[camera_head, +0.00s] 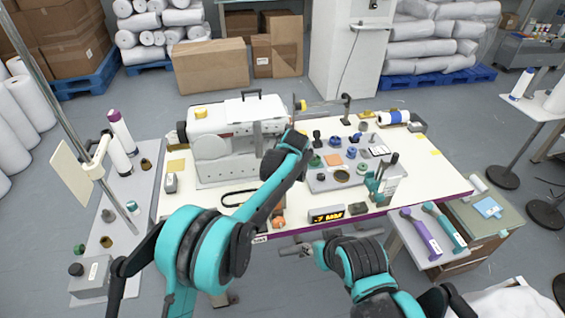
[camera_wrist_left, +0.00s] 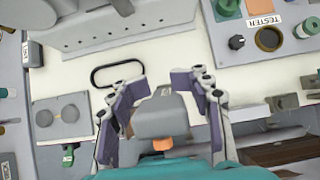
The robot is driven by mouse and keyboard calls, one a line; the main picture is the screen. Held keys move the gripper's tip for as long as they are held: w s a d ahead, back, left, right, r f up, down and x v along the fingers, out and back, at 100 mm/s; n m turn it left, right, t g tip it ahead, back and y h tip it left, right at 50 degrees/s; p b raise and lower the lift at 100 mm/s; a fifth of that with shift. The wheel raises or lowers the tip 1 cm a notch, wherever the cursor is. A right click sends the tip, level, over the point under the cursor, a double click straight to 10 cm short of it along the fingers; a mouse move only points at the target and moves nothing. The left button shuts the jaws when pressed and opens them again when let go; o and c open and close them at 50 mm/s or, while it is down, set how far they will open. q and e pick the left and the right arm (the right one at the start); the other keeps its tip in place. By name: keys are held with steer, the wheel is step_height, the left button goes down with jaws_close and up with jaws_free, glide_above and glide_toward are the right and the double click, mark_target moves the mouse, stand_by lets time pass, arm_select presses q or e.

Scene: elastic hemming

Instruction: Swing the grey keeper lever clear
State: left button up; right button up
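My left gripper (camera_wrist_left: 162,92) shows in the left wrist view, its purple-padded fingers spread on either side of a grey block (camera_wrist_left: 160,118) with an orange piece below it. I see no clear grip on the block. I cannot tell for sure whether this block is the grey keeper lever. In the head view my left arm hides most of this gripper; an orange part (camera_head: 278,222) shows at the table's front edge.
A white sewing machine (camera_head: 222,140) stands behind my left arm. A black loop (camera_head: 240,198) lies on the table (camera_head: 440,178) beside it.

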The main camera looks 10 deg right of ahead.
arm_select(q)
steer(key=shift+s+r, duration=0.1)
steer(key=shift+r, duration=0.05)
steer(key=v, duration=1.1)
steer(key=shift+s+r, duration=0.15)
steer(key=shift+r, duration=0.15)
